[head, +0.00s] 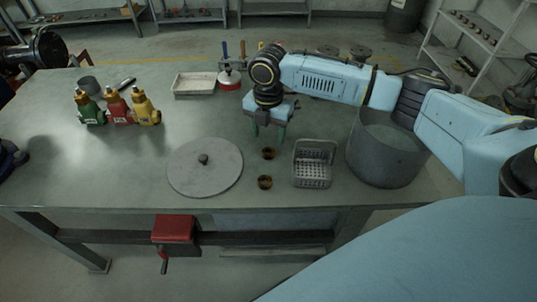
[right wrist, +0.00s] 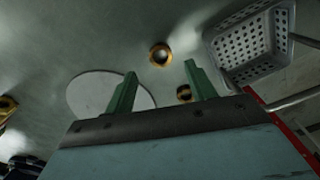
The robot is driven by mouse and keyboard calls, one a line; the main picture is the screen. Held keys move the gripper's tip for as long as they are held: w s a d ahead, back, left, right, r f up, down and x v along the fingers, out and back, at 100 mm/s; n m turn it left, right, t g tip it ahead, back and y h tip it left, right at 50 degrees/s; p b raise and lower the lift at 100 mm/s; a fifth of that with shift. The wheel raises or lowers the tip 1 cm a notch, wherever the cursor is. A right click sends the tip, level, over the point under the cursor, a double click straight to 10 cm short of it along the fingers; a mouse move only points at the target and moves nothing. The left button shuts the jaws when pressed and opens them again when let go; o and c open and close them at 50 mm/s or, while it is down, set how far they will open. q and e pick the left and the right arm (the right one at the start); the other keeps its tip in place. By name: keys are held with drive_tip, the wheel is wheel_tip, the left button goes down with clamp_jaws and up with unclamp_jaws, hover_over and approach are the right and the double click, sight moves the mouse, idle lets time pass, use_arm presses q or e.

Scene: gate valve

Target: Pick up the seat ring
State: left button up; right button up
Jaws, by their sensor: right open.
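Two small brass-and-dark rings lie on the table; I cannot tell them apart as seat ring or other part. The far ring (head: 268,153) is just below and in front of my right gripper (head: 268,133) in the head view. The near ring (head: 265,182) lies closer to the table's front edge. In the right wrist view, one ring (right wrist: 160,55) shows between and beyond the fingertips, and another ring (right wrist: 184,93) is partly hidden behind the right finger. My right gripper is open, its green fingers pointing down, empty and above the table.
A round grey lid (head: 205,170) lies left of the rings. A perforated grey basket (head: 313,165) stands right of them, then a large grey pot (head: 383,150) beside my right arm.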

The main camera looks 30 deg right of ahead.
sight(268, 148)
drive_tip(key=shift+f, duration=0.45)
drive_tip(key=f, duration=0.2)
drive_tip(key=f+b, duration=0.1)
drive_tip(key=f, duration=0.1)
drive_tip(key=shift+s+a+f, duration=0.2)
drive_tip(key=shift+f, duration=0.2)
use_arm(q)
drive_tip(key=shift+w+a+f, duration=0.15)
drive_tip(key=shift+a+f, duration=0.45)
drive_tip(key=shift+a, duration=0.3)
use_arm(e)
drive_tip(key=c, duration=1)
drive_tip(key=shift+c, duration=0.2)
